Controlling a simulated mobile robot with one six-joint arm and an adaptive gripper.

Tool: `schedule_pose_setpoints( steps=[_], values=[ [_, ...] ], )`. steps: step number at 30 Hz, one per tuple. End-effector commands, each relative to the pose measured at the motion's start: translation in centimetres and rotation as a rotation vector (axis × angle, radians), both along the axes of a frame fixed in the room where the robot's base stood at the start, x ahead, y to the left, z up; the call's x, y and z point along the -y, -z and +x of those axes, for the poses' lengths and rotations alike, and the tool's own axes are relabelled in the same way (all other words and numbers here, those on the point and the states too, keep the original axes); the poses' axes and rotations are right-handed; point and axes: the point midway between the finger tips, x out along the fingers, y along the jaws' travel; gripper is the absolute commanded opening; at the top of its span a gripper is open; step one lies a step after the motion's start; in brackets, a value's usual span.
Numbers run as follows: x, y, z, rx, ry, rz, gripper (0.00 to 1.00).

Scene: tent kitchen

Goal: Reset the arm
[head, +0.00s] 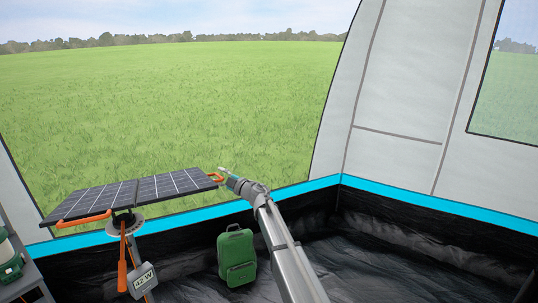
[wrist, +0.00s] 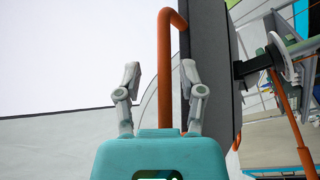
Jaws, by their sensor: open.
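My gripper (wrist: 162,85) is open in the wrist view, with its two grey fingers apart. An orange handle (wrist: 165,70) on the edge of the solar panel (wrist: 208,75) lies between or just beyond the fingers; I cannot tell how deep. No finger visibly touches it. In the head view my arm reaches out from the bottom, and my gripper (head: 224,171) is at the right end of the dark solar panel (head: 165,186), close to its orange handle (head: 216,177). The fingers are small there.
A green case (head: 237,256) stands on the black floor left of my arm. A shelf (head: 22,274) is at the far left. The floor at right (head: 400,262) looks clear.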

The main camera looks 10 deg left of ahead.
Motion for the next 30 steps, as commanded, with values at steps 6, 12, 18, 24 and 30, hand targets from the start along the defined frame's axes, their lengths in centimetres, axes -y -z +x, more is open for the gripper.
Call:
schedule_pose_setpoints(
  steps=[6,12,18,24,30],
  values=[
    [0.2,0.5,0.0,0.008,0.003,-0.003,0.51],
    [1.5,1.2,0.4,0.032,0.026,-0.008,0.51],
    [5.5,0.2,2.0,-0.005,0.167,0.029,0.51],
    [12.7,-0.4,3.9,-0.084,0.399,0.079,0.51],
    [21.9,0.2,5.0,-0.212,0.678,0.122,0.51]
  ],
)
